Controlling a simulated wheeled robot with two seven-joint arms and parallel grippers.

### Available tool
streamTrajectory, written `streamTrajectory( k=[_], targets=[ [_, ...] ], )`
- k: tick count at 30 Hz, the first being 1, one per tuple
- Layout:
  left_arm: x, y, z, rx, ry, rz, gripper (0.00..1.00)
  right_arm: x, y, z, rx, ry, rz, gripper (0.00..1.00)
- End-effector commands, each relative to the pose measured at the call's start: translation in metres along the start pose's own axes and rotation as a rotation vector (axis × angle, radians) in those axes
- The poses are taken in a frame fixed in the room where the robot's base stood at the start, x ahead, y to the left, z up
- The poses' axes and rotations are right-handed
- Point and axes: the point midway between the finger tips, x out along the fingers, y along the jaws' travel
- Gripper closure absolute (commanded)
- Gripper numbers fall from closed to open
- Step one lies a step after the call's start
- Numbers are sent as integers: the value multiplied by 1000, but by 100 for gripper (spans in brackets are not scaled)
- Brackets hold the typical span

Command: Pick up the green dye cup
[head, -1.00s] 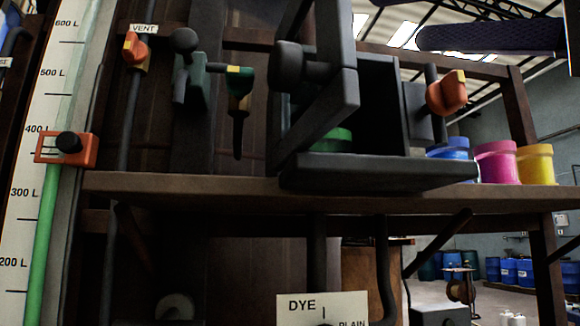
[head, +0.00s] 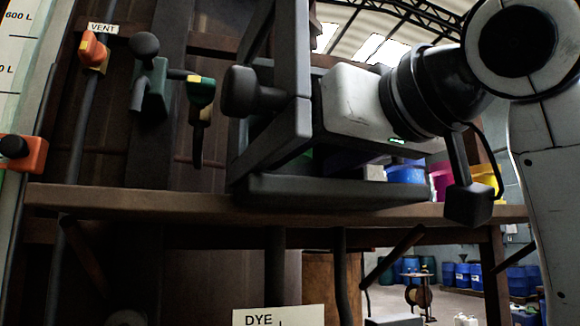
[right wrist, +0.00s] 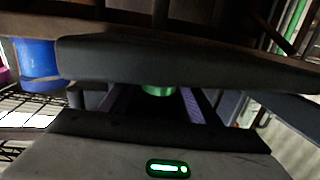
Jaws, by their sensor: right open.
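The green dye cup stands in the dark open-fronted box on the shelf. In the head view only a sliver of the green cup (head: 307,155) shows behind the box frame and my right gripper. In the right wrist view, which looks upside down, part of the green cup (right wrist: 158,90) shows between my purple fingers, below the edge of a dark slab. My right gripper (head: 340,161) is open, its white body at the box's open side and its fingers reaching inside. Whether the fingers touch the cup cannot be told. My left gripper is not in view.
The dark box (head: 330,189) has a thick base and a frame with a knob (head: 250,92) in front. Blue (head: 405,174), magenta (head: 441,180) and yellow (head: 486,179) cups stand to the right. Valve handles (head: 94,52) are at left. The wooden shelf (head: 150,202) runs below.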

Motion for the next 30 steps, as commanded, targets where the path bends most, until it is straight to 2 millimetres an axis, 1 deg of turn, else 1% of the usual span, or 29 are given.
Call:
streamTrajectory(
  k=[1,3,6,9,15,21,30],
  targets=[
    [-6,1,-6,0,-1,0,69,9,0,-3,1,-5,-1,44],
    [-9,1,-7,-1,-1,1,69,20,-1,-2,1,-6,-1,44],
    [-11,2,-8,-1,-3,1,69,30,-1,-1,2,-4,-1,44],
    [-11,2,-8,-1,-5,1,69,35,-1,0,1,-2,-1,44],
    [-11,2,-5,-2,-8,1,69,35,-1,0,1,-1,-1,44],
    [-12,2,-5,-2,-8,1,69,34,-1,0,1,-1,-1,76],
    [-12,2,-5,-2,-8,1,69,34,-1,-1,2,0,-1,76]
  ],
)
